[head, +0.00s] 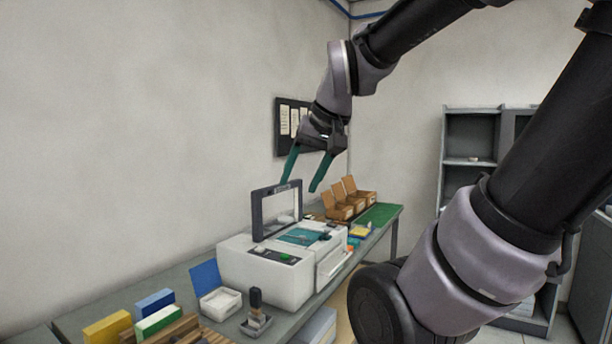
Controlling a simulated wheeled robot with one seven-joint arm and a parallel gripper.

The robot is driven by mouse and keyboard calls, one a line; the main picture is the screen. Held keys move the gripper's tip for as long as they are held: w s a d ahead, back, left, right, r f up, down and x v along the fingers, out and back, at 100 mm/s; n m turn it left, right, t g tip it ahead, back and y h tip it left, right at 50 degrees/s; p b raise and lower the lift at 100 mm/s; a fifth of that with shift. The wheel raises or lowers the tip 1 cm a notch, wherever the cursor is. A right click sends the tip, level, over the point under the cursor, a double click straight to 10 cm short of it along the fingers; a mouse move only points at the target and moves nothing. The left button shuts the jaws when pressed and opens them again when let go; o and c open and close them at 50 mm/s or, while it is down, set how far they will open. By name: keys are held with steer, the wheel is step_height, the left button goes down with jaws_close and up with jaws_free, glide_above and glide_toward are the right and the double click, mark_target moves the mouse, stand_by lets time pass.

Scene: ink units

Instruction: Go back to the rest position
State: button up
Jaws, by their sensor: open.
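My gripper (303,172) is open, with its two teal fingers apart and pointing down. It hangs in the air above the white printer (262,272), near the top of the printer's raised dark-framed lid (277,210). Nothing shows between the fingers. My arm comes in from the upper right and bends down to the gripper.
The grey bench (92,312) runs along the wall. A white box with a blue lid (219,302), a stamp (256,322) and coloured boxes (108,328) stand in front. Open brown boxes (340,208) and a green mat (380,216) lie behind. A shelf (468,150) stands right.

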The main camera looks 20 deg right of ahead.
steer(key=shift+s+r+m+t, duration=0.15)
steer(key=shift+s+r+m, duration=0.05)
steer(key=shift+s, duration=0.35)
steer(key=shift+s+r+m+t, duration=0.15)
steer(key=shift+s+m, duration=0.05)
steer(key=shift+s, duration=0.35)
stand_by(0.5)
